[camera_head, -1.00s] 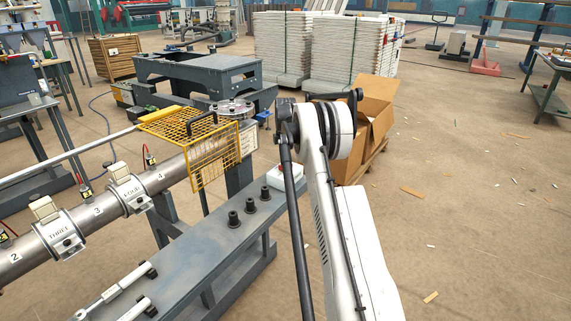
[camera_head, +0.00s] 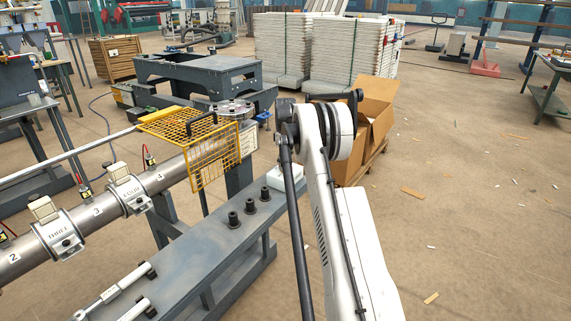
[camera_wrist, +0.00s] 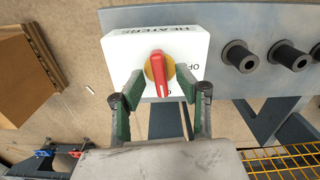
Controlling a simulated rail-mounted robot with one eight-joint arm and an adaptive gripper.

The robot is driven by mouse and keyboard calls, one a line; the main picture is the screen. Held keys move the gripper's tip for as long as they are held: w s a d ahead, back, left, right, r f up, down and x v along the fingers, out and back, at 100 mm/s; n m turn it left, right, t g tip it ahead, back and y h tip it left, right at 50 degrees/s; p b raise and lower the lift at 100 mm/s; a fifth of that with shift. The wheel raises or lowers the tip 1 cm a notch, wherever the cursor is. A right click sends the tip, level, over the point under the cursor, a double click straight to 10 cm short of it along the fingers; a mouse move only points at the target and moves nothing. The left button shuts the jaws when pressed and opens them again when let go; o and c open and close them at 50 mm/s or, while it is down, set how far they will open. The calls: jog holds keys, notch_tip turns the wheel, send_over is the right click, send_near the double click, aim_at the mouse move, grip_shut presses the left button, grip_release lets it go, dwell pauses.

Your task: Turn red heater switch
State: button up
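The red heater switch (camera_wrist: 159,75) is a red knob on a yellow round plate (camera_wrist: 150,70). It is on the face of a white box (camera_wrist: 119,62) marked HEATERS, in the wrist view. The knob points nearly up and down in that picture, tilted slightly. My gripper (camera_wrist: 160,88) is open, with one green-padded finger on each side of the knob. Gaps show between the pads and the knob. In the head view the white box (camera_head: 288,178) sits at the far end of the grey bench, partly behind my arm; my gripper is hidden there.
Several black cylindrical posts (camera_head: 249,206) stand on the grey bench (camera_head: 198,245) near the box. A yellow mesh guard (camera_head: 213,165) and the steel barrel (camera_head: 88,218) are to the left. An open cardboard box (camera_head: 376,105) stands behind my arm. The floor at right is mostly clear.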

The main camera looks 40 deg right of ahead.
jog(key=shift+r+p, duration=1.45)
jog(key=shift+r, duration=1.6)
notch_tip(320, 180, up, 12)
